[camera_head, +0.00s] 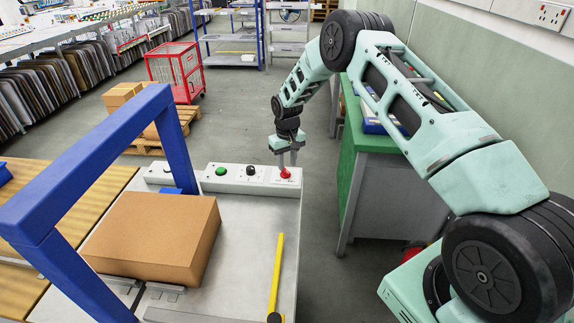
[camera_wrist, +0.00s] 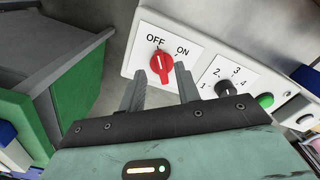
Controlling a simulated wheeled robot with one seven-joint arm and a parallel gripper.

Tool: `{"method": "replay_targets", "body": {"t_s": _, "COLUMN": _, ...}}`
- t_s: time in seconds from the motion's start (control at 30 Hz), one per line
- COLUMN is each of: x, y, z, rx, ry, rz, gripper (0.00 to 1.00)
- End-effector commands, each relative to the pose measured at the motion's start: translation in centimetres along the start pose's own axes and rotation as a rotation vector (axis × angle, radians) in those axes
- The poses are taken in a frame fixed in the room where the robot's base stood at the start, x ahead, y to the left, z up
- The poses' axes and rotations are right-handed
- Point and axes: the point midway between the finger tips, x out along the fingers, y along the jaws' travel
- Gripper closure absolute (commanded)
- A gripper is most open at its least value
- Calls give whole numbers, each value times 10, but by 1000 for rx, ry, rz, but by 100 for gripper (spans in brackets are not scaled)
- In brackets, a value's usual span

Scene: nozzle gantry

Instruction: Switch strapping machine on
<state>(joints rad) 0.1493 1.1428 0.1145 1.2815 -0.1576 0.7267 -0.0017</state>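The red rotary switch (camera_wrist: 161,65) sits on a white plate marked OFF and ON in the wrist view. Its white line lies closer to OFF than to ON. The switch also shows at the right end of the control panel (camera_head: 238,182) in the head view, as a red knob (camera_head: 286,174). My gripper (camera_wrist: 161,80) is open, with its two fingers apart and nothing between them that I can see held. The fingertips are close to the switch, one toward each side; contact cannot be told. My gripper shows just above the knob in the head view (camera_head: 287,156). The strapping machine has a blue arch (camera_head: 85,150).
A black selector knob (camera_wrist: 228,88) and a green button (camera_wrist: 265,101) sit beside the switch. A cardboard box (camera_head: 150,235) lies on the machine top under the arch. A yellow bar (camera_head: 277,270) stands at the right edge. A green workbench (camera_head: 365,170) is at right.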

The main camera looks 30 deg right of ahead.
Motion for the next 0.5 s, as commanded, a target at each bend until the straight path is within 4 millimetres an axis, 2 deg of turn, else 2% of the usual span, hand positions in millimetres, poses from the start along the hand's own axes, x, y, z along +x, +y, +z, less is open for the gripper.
{"method": "replay_targets", "body": {"t_s": 0.2, "x": 25, "y": 0, "z": 0, "rx": 1, "ry": 0, "rz": 0, "gripper": 67}}
{"method": "replay_targets", "body": {"t_s": 0.5, "x": 33, "y": 0, "z": 0, "rx": 0, "ry": 2, "rz": 0, "gripper": 67}}
